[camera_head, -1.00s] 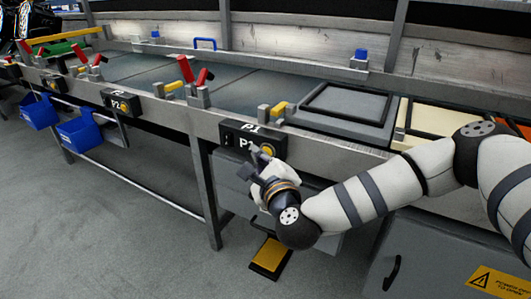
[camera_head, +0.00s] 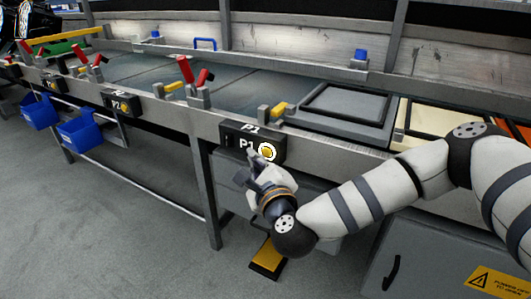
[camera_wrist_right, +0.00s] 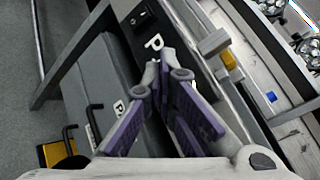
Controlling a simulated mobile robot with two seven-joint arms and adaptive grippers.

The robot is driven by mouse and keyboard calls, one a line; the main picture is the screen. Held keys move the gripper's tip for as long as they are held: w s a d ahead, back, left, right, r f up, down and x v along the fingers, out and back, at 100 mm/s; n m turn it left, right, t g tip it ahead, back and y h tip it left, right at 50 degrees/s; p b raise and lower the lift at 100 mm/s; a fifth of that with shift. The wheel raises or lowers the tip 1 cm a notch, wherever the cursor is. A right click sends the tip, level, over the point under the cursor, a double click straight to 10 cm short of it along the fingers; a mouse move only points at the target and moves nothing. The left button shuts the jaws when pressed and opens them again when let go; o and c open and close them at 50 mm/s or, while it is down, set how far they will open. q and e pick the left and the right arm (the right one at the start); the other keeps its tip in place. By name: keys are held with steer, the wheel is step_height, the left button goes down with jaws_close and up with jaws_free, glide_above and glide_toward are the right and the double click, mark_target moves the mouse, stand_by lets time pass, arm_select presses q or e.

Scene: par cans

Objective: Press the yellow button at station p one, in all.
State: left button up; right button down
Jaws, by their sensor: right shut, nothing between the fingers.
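The P1 station box (camera_head: 231,139) is black with white lettering and sits on the bench's front rail. Its round yellow button (camera_head: 267,151) looks bright with a white ring around it. My right gripper (camera_head: 248,163) is shut and empty, just left of and slightly below the button in the head view. I cannot tell whether a finger touches the box. In the right wrist view, the purple-padded fingers (camera_wrist_right: 166,68) point at the box (camera_wrist_right: 143,19), and I cannot make out the button there. My left gripper is not in view.
Above P1 stand a grey-and-yellow clamp (camera_head: 272,111) and red-handled clamps (camera_head: 195,78). A grey cabinet and a yellow pedal (camera_head: 268,257) are below.

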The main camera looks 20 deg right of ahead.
steer(key=shift+a, duration=0.1)
steer(key=shift+s+a+p, duration=0.25)
steer(key=shift+s+a, duration=0.55)
steer(key=shift+a, duration=0.15)
steer(key=shift+s+a+p, duration=0.25)
steer(key=shift+s+a, duration=0.5)
steer(key=shift+a, duration=0.2)
